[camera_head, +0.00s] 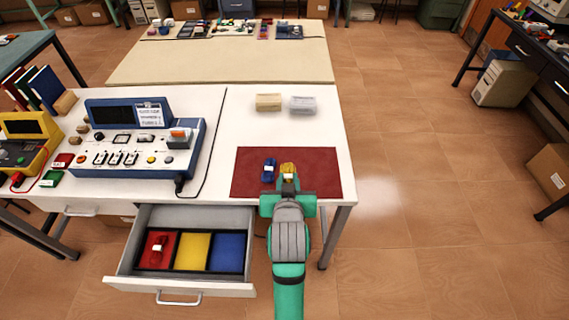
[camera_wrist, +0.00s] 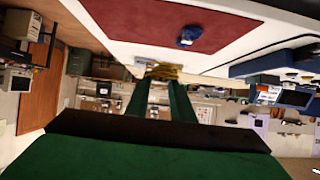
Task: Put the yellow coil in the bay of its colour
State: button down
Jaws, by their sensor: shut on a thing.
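The yellow coil (camera_head: 288,170) is at the tip of my gripper (camera_head: 288,182), over the red mat (camera_head: 320,175) on the white table. In the wrist view the yellow coil (camera_wrist: 160,71) sits between the fingertips of my gripper (camera_wrist: 160,80), which is shut on it. A blue coil (camera_head: 269,170) lies on the mat just left of it; it also shows in the wrist view (camera_wrist: 188,37). The open drawer (camera_head: 133,281) below the table has red, yellow (camera_head: 194,252) and blue (camera_head: 229,254) bays. A red coil (camera_head: 158,247) lies in the red bay; the yellow and blue bays look empty.
A blue instrument (camera_head: 140,150) stands on the table left of the mat, with a black cable beside it. A cream block (camera_head: 268,102) and a grey block (camera_head: 302,105) lie behind the mat.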

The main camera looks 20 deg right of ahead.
aim_at(287, 164)
jog(key=x, duration=0.9)
jog(key=shift+w+r, duration=0.25)
jog(key=shift+w, duration=0.2)
jog(key=w+f, duration=0.2)
jog(key=f, duration=0.1)
jog(key=w+f, duration=0.1)
jog(key=shift+w+d+f, duration=0.25)
jog(key=shift+d+f, duration=0.15)
jog(key=shift+w+d+f, duration=0.1)
jog(key=shift+w+f, duration=0.4)
jog(key=shift+f, duration=1.55)
jog(key=shift+f, duration=0.1)
jog(key=c, duration=1.5)
grip_release()
jog(key=shift+c, duration=0.2)
